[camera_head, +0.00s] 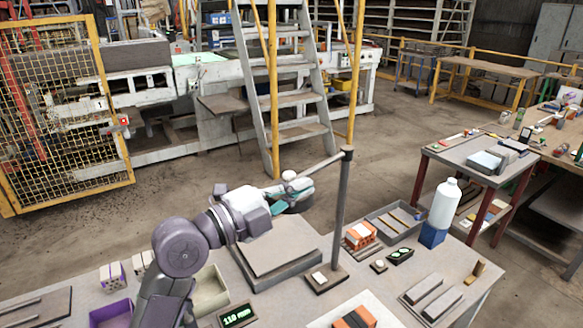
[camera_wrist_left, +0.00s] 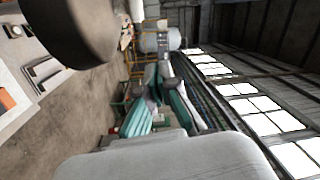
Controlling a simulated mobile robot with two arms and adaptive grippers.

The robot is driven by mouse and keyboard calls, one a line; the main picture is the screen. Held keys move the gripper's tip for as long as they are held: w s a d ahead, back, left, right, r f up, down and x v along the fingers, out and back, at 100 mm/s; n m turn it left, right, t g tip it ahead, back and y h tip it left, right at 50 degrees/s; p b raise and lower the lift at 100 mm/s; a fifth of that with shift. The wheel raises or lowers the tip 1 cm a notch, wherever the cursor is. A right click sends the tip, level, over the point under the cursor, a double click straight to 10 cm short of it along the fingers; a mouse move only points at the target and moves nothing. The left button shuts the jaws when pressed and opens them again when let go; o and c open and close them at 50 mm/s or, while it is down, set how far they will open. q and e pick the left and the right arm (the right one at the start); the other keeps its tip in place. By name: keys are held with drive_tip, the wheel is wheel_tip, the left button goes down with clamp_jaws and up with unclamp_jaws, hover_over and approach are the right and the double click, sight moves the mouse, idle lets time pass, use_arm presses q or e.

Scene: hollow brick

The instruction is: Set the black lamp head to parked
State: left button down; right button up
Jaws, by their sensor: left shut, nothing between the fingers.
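The black lamp head shows as a large dark rounded shape (camera_wrist_left: 75,28) at the upper left of the left wrist view. In the head view it is a dark shape (camera_head: 298,205) at the end of a thin arm (camera_head: 325,165), partly hidden by my left gripper (camera_head: 281,195). That arm runs left from the top of an upright grey post (camera_head: 342,205) on the bench. In the left wrist view my left gripper (camera_wrist_left: 160,84) has its teal fingers shut with nothing between them. It is close beside the lamp head; contact cannot be told. My right gripper is not in view.
On the bench, a flat grey block (camera_head: 275,245) lies below the lamp head. A small green display (camera_head: 238,316), a grey tray (camera_head: 395,220), orange bricks (camera_head: 360,236) and a white bottle (camera_head: 444,203) stand around the post. Yellow-railed stairs (camera_head: 290,90) stand behind.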

use_arm(q)
drive_tip(key=w+p, duration=0.2)
drive_tip(key=w, duration=0.1)
drive_tip(key=shift+w+a+f, duration=0.2)
drive_tip(key=shift+a+f, duration=0.1)
drive_tip(key=shift+a, duration=0.25)
drive_tip(key=shift+w+a+f, duration=0.15)
drive_tip(key=shift+w+a, duration=0.05)
drive_tip(key=shift+w, duration=0.05)
drive_tip(key=shift+d, duration=0.1)
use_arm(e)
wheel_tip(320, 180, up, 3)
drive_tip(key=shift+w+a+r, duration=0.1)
